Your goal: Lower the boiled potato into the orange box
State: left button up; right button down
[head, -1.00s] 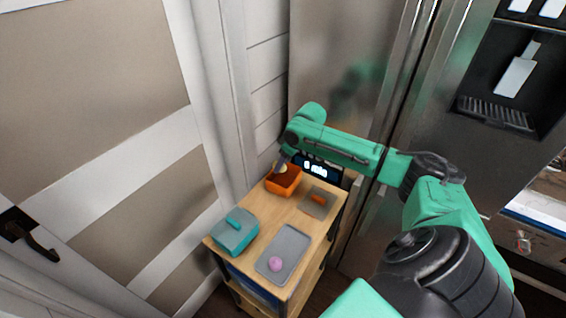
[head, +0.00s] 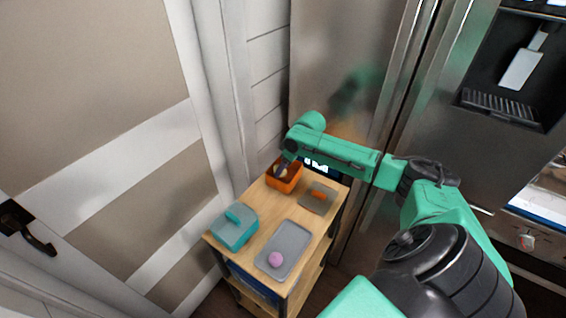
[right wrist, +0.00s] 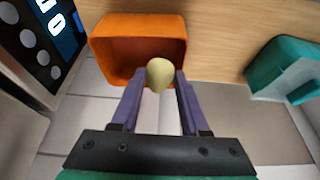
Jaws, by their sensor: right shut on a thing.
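The orange box (head: 285,186) stands at the far end of the wooden cart top and is open at the top. It also shows in the right wrist view (right wrist: 125,28). The boiled potato (right wrist: 160,74) is pale yellow and sits between my right gripper's fingertips in the right wrist view. My right gripper (head: 281,172) is shut on it, with the fingers reaching down into the box's opening in the head view. The potato is hidden in the head view. Whether it touches the box floor I cannot tell. My left gripper is not in view.
On the cart, a teal lidded box (head: 234,229) stands front left. A grey tray (head: 293,236) holds a pink ball (head: 275,260). A small grey-brown mat (head: 327,205) bears an orange piece (head: 320,195). A black device with a lit display (head: 318,165) stands behind.

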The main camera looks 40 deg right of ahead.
jog(key=shift+f, duration=0.3)
dwell(0.5)
jog(key=shift+c, duration=1.6)
grip_release()
jog(key=shift+r, duration=0.1)
jog(key=b+v, duration=0.1)
jog(key=v, duration=1.3)
jog(key=shift+r+b, duration=0.2)
jog(key=shift+b, duration=0.1)
